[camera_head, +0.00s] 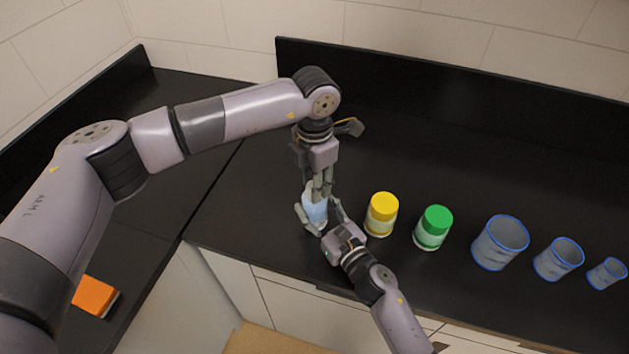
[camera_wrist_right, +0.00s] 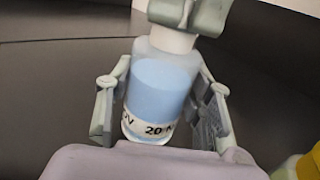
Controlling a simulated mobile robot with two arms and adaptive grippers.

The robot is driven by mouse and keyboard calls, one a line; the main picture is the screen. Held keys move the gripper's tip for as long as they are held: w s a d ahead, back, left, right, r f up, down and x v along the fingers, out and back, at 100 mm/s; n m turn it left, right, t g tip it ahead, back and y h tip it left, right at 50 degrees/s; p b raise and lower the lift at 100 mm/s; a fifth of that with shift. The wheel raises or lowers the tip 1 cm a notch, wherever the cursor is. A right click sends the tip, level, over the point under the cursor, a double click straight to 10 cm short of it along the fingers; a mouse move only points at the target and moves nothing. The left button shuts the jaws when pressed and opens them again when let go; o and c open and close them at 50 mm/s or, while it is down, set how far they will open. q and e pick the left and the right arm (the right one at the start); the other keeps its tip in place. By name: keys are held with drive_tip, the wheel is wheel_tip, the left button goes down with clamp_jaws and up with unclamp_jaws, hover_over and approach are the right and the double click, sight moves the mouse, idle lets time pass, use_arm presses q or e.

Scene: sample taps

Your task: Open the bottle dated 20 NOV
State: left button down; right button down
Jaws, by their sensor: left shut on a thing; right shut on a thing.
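The bottle dated 20 NOV (camera_wrist_right: 158,95) holds light blue liquid and carries a white label band, on which "20" and parts of letters show in the right wrist view. In the head view the bottle (camera_head: 315,208) stands near the counter's front edge. My right gripper (camera_head: 318,218) is shut around the bottle's body from the front right, with one finger on each side. My left gripper (camera_head: 319,185) points down from above and is shut on the white cap (camera_wrist_right: 172,38) at the bottle's top. The cap is mostly hidden by the left fingers.
To the right stand a yellow-capped bottle (camera_head: 381,215), a green-capped bottle (camera_head: 433,228) and three blue-rimmed clear cups, the largest (camera_head: 499,243) nearest. An orange block (camera_head: 95,295) lies on the left counter. The dark counter (camera_head: 480,160) behind them is clear.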

use_arm(q)
drive_tip(key=n, duration=0.9)
drive_tip(key=shift+w+r+n, duration=0.1)
drive_tip(key=shift+n, duration=0.3)
drive_tip(key=n, duration=0.5)
drive_tip(key=shift+n, duration=0.3)
use_arm(e)
drive_tip(key=shift+a, duration=0.1)
use_arm(q)
drive_tip(key=n, duration=0.5)
drive_tip(key=shift+a, duration=0.1)
drive_tip(key=shift+r, duration=0.15)
drive_tip(key=shift+r, duration=1)
